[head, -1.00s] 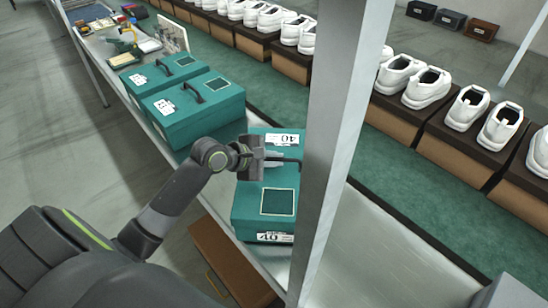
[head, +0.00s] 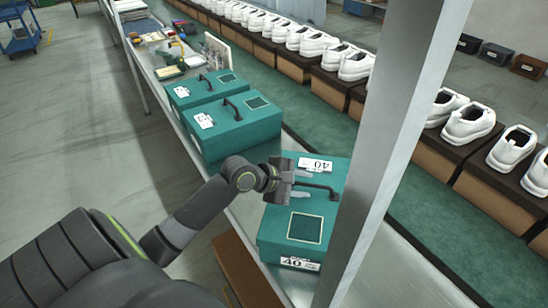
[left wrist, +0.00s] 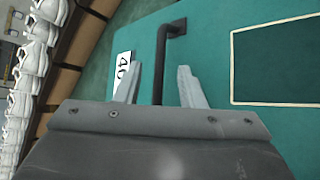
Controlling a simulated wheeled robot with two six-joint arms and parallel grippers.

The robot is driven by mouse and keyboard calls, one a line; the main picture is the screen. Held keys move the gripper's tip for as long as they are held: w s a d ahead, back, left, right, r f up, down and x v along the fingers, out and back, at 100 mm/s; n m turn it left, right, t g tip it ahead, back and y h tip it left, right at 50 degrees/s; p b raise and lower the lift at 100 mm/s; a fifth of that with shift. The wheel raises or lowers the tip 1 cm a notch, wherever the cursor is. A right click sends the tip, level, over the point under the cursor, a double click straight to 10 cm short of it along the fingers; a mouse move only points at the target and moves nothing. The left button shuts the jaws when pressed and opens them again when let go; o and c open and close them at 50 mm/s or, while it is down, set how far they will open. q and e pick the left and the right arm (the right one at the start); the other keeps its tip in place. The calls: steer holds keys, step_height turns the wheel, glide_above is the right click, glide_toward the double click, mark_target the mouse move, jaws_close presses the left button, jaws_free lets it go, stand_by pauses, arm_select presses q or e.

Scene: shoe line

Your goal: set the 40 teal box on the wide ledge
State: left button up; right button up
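The 40 teal box (head: 275,225) is in the lower middle of the head view, on a pale grey ledge (head: 247,208) behind a metal post. It has white "40" labels, a dark square on its lid and a dark bar handle. My left gripper (head: 302,184) is at the handle. In the left wrist view, the fingers (left wrist: 160,85) stand apart on either side of the handle (left wrist: 161,62), with gaps showing on both sides. The "40" label (left wrist: 121,70) shows by the left finger. I cannot tell which surface is the wide ledge. My right gripper is not in view.
The grey post (head: 385,150) stands close to the box's right side. Two more teal boxes (head: 235,135) sit farther up the ledge. A green strip (head: 300,100) and a row of white shoes on brown boxes run behind. A brown box (head: 240,270) is below the ledge.

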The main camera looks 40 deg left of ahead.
arm_select(q)
steer(key=p+v, duration=0.4)
steer(key=v, duration=1.2)
